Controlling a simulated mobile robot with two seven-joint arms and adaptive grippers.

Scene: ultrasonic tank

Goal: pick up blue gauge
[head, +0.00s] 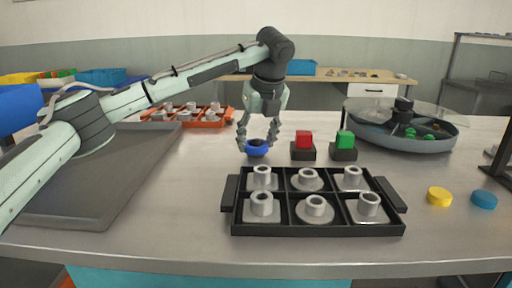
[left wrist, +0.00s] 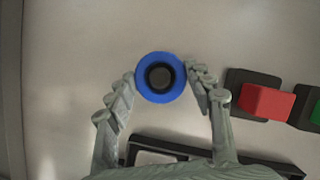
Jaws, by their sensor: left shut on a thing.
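The blue gauge (head: 257,151) is a blue ring with a dark centre, on or just above the grey table in the head view. In the left wrist view the blue gauge (left wrist: 161,57) shows from above, between the fingertips. My left gripper (head: 257,143) points down over it, one finger on each side. In the left wrist view my left gripper (left wrist: 162,78) is shut on the ring. I cannot tell whether the ring has left the table. My right gripper is not in view.
A red button block (head: 303,141) and a green button block (head: 345,141) stand just right of the gauge. A black tray (head: 318,229) with several metal parts lies in front. An orange tray (head: 160,124) is behind left. A round basin (head: 375,142) stands at right.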

